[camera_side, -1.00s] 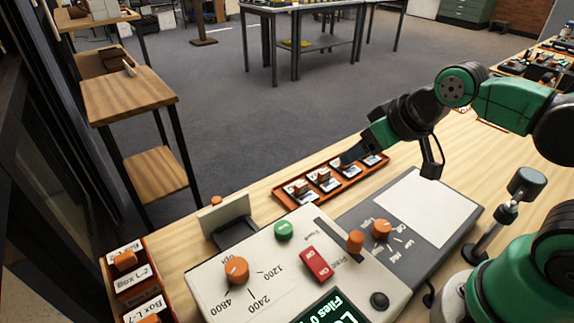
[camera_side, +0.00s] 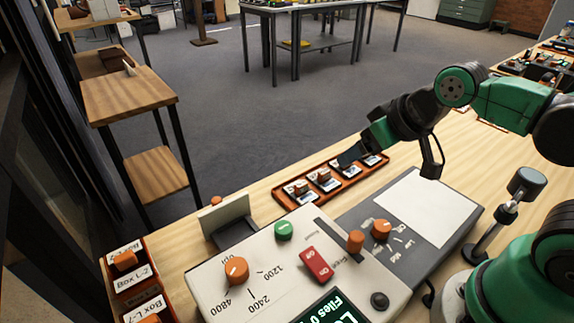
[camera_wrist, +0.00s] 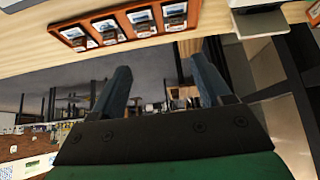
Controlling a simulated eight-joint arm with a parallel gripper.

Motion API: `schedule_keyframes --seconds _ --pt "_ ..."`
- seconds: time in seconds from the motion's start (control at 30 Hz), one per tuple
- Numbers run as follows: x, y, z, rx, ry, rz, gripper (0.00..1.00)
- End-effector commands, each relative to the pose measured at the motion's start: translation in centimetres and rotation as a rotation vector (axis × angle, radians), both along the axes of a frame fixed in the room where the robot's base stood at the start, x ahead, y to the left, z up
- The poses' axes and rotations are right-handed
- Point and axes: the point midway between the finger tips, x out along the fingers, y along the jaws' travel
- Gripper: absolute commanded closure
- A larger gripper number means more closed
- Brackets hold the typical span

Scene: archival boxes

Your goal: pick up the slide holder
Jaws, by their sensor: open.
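Several slide holders, white and dark with orange-brown knobs, sit in a row in an orange tray (camera_side: 281,193). The two nearer ones, a left slide holder (camera_side: 298,193) and the one beside it (camera_side: 329,184), show clearly in the side view; the farther ones are partly covered by my gripper. My gripper (camera_side: 346,160) is open and over the far half of the tray. In the wrist view my gripper (camera_wrist: 160,65) shows two separated blue-grey fingers with nothing between them. There the tray (camera_wrist: 125,39) lies above the fingers, near the top edge.
A control console with orange knobs and a red switch (camera_side: 317,264) stands in front of the tray, beside a grey panel with a white sheet (camera_side: 425,205). Labelled boxes (camera_side: 129,281) stand at the left. Bare wooden table (camera_side: 440,155) lies right of the tray.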

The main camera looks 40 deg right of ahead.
Motion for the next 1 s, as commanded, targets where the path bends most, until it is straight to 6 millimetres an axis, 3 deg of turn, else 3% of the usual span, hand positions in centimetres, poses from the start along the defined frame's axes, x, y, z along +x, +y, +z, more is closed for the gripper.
schedule_keyframes --seconds 0.17,0.43,0.7,1.0 --pt "0.7 -0.4 0.3 -0.008 0.035 -0.004 0.29" --pt "4.9 -3.5 0.2 -0.037 0.253 -0.017 0.29" --pt "9.1 -7.6 -3.5 -0.026 0.492 -0.012 0.29" --pt "10.5 -9.9 -7.1 -0.001 0.617 -0.001 0.29"
